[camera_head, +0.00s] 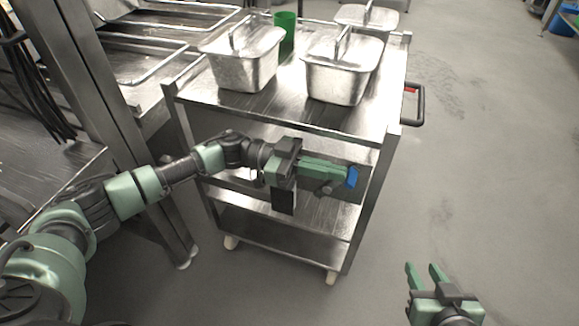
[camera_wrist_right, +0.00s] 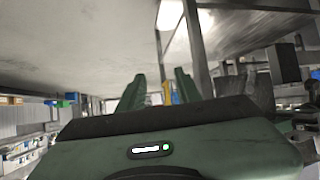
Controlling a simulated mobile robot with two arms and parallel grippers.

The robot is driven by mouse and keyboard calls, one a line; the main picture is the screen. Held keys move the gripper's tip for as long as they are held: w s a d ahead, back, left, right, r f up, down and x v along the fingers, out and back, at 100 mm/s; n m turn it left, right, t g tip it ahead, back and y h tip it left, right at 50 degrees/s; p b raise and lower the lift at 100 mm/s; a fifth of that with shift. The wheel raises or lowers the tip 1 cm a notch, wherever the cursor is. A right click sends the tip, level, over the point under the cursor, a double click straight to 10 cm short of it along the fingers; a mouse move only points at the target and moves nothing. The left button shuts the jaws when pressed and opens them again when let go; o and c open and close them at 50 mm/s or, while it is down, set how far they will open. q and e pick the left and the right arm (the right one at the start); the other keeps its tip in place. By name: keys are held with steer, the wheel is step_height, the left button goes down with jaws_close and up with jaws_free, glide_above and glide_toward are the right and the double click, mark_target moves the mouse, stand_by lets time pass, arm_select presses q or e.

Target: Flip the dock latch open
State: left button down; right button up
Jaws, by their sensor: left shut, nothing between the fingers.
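A small blue piece (camera_head: 352,177), which looks like the dock latch's lever, shows at the front right of the steel cart (camera_head: 250,112), below its top shelf. My left gripper (camera_head: 342,174) reaches across the cart's front from the left. Its green fingers are shut and empty, with their tips right beside the blue piece; I cannot tell whether they touch it. The latch's mounting is mostly hidden behind the fingers. My right gripper (camera_head: 424,272) is open and empty over the floor at the lower right; its two spread fingers also show in the right wrist view (camera_wrist_right: 160,88).
Lidded steel pans (camera_head: 245,72) and a green cup (camera_head: 285,35) stand on the cart top. A black handle with a red mark (camera_head: 413,104) sticks out at the cart's right. A steel post (camera_head: 105,110) and counter stand close on the left. The floor to the right is clear.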

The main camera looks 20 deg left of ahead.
arm_select(q)
steer(key=shift+d+f+y+p, duration=0.1)
steer(key=shift+d+y+p, duration=0.3)
steer(key=shift+d+p, duration=1.05)
arm_select(e)
steer(key=s+d+f+g+h, duration=0.1)
steer(key=s+d+f+g, duration=0.1)
steer(key=s+g, duration=0.2)
steer(key=s+d+f+g+h+p, duration=0.1)
steer(key=s+d+f+g, duration=0.1)
steer(key=s, duration=0.7)
steer(key=shift+s+d+f+g, duration=0.25)
steer(key=shift+f+g, duration=0.4)
steer(key=shift+g, duration=0.25)
arm_select(q)
steer(key=shift+s+a+f, duration=0.1)
steer(key=shift+s+a, duration=0.05)
steer(key=shift+a, duration=0.3)
arm_select(e)
steer(key=shift+a+r, duration=0.1)
arm_select(q)
steer(key=shift+a, duration=0.1)
steer(key=a, duration=0.8)
steer(key=shift+w, duration=0.25)
arm_select(e)
steer(key=shift+w+f, duration=0.15)
steer(key=shift+f, duration=0.1)
